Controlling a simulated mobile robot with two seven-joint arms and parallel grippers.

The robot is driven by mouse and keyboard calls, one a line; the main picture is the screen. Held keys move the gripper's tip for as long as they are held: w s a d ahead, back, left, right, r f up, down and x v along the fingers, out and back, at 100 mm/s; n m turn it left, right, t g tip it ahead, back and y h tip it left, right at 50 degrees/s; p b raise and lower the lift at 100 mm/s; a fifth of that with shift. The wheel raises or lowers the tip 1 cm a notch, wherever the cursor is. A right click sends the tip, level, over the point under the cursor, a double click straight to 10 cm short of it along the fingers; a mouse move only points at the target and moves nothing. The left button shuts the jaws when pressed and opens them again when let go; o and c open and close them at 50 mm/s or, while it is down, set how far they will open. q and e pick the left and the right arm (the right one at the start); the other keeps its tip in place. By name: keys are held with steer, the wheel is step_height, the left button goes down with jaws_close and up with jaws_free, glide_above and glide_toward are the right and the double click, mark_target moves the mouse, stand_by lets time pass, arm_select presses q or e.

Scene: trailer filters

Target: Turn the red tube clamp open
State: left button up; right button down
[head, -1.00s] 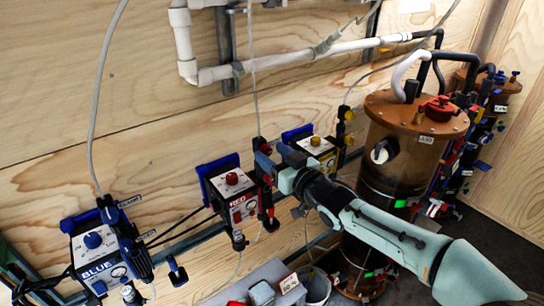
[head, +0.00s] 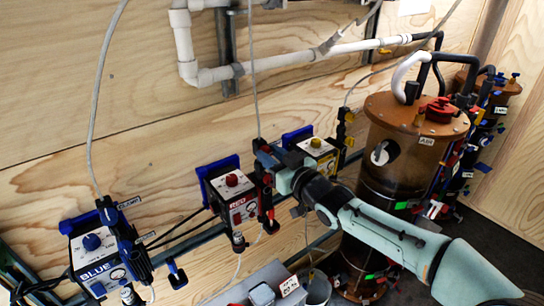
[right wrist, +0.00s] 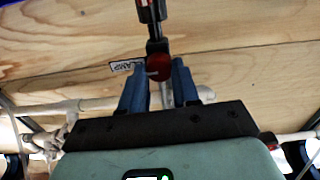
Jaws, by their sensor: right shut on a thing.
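The red tube clamp shows in the right wrist view as a round red knob (right wrist: 158,68) on a dark stem, in front of the plywood wall. A label reading "CLAMP" is partly hidden beside it. My right gripper (right wrist: 159,76) has its two blue fingers on either side of the knob and is shut on it. In the head view my right gripper (head: 267,157) reaches in from the right to the clamp, just right of the RED pump box (head: 238,200). The fingers and arm hide much of the clamp there. My left gripper is not in view.
The BLUE pump box (head: 95,255) is at lower left. A yellow-faced box (head: 318,150) sits close behind my right gripper. A brown cylinder (head: 400,150) with a red cap stands to the right. White pipes (head: 290,60) run along the wall above.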

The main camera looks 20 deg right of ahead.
steer(key=n+b, duration=0.1)
steer(key=n, duration=0.2)
steer(key=shift+a+n, duration=0.1)
steer(key=shift+n, duration=0.3)
steer(key=n+b, duration=0.2)
steer(key=n, duration=0.2)
steer(key=shift+f+n, duration=0.1)
steer(key=shift+n, duration=0.2)
steer(key=n+b, duration=0.1)
steer(key=n, duration=0.3)
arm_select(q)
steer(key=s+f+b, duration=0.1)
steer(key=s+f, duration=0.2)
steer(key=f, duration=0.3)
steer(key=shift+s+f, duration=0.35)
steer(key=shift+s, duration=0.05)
arm_select(e)
steer(key=shift+n, duration=2.5)
arm_select(q)
steer(key=shift+b, duration=0.3)
arm_select(e)
steer(key=c, duration=0.8)
jaws_free()
steer(key=shift+s, duration=0.1)
